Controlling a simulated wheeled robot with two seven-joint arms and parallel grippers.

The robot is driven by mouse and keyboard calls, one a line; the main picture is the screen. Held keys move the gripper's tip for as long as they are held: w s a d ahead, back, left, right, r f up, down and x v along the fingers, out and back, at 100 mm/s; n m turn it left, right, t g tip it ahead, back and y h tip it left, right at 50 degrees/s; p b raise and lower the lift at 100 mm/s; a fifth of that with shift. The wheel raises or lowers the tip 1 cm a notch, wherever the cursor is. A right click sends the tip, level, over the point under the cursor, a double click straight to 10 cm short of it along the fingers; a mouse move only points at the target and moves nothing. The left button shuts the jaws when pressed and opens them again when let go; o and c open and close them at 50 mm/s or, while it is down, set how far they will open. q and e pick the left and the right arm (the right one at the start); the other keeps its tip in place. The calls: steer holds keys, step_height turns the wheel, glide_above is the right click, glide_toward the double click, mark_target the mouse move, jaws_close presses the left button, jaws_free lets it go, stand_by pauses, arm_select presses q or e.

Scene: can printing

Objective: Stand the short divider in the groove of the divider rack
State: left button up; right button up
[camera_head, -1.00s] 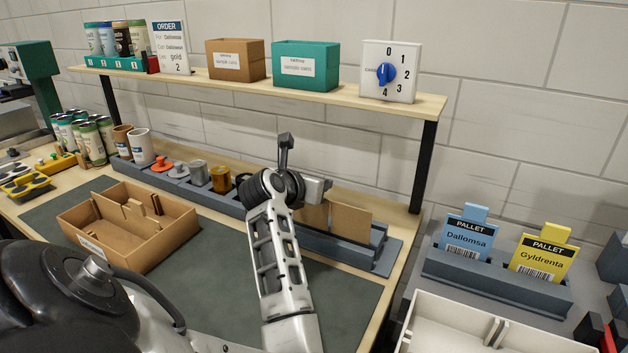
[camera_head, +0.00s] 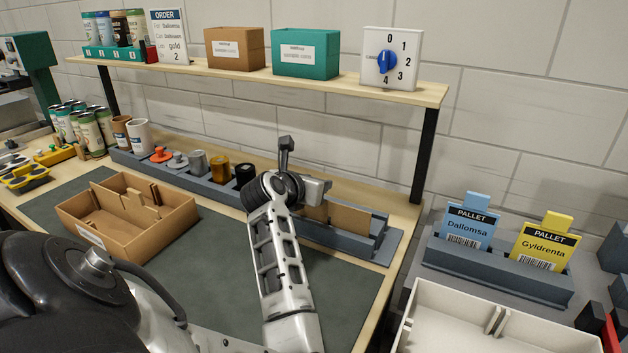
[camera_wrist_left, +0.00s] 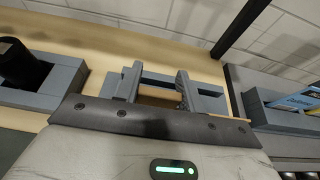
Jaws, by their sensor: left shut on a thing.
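My left gripper (camera_head: 318,188) is over the divider rack (camera_head: 385,250), a grey-blue holder at the right end of the bench. It is shut on a tan cardboard divider (camera_head: 316,212), partly hidden behind the gripper and arm. In the left wrist view a tan edge of the divider (camera_wrist_left: 160,92) shows between the two fingers (camera_wrist_left: 158,88). Whether the held divider's lower edge is in a groove is hidden. My right gripper is not in view.
A cardboard box (camera_head: 165,235) with inner partitions stands on the dark mat (camera_head: 225,290) to the left. A row of holders with stamps and pots runs left of the rack. A shelf (camera_head: 250,85) overhangs the back, with a black post (camera_head: 425,155) right of the rack.

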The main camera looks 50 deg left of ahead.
arm_select(q)
steer(key=shift+f, duration=0.65)
steer(key=o, duration=1.2)
steer(key=shift+o, duration=0.2)
